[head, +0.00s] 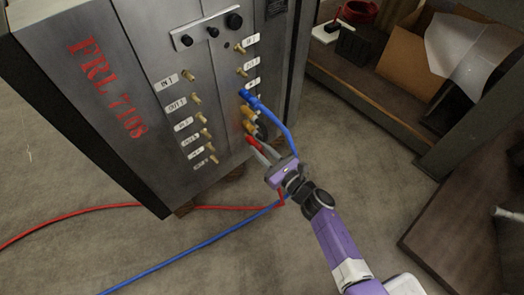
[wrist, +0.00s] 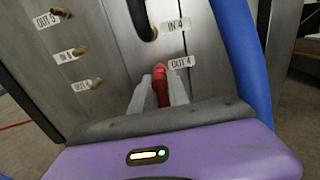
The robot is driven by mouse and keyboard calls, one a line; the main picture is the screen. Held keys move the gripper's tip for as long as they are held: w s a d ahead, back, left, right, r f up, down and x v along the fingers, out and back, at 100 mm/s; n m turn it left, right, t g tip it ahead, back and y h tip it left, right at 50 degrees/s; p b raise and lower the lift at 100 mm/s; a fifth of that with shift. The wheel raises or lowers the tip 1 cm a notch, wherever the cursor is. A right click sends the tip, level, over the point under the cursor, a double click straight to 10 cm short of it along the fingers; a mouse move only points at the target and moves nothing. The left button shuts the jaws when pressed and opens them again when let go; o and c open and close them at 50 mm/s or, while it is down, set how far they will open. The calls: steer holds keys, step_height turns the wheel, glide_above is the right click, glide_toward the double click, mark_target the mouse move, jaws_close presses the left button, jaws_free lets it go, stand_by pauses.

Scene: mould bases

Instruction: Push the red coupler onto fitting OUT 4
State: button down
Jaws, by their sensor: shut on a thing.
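The red coupler (head: 253,142) is between the fingers of my gripper (head: 264,157), low on the right column of the grey mould base's face. In the wrist view the coupler (wrist: 160,84) sits between the two pale fingers of my gripper (wrist: 160,94) and points at the panel. Its front end is just left of the OUT 4 label (wrist: 181,62). Fitting OUT 4 itself is hidden behind the coupler and fingers, so I cannot tell whether the coupler touches it or is around it.
A blue hose (head: 279,117) hangs from a higher fitting close to my gripper, and fills the right of the wrist view (wrist: 240,60). The left column (head: 196,99) has several bare brass fittings. A red hose (head: 80,211) lies on the floor.

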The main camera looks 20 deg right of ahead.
steer(key=shift+w+a+r, duration=0.1)
steer(key=shift+w+a, duration=0.1)
steer(key=shift+w, duration=0.35)
stand_by(0.4)
steer(key=c, duration=1.2)
jaws_free()
steer(key=shift+o, duration=0.5)
steer(key=o, duration=0.3)
steer(key=shift+o, duration=0.2)
steer(key=shift+s, duration=0.1)
steer(key=v, duration=0.7)
steer(key=shift+p, duration=0.35)
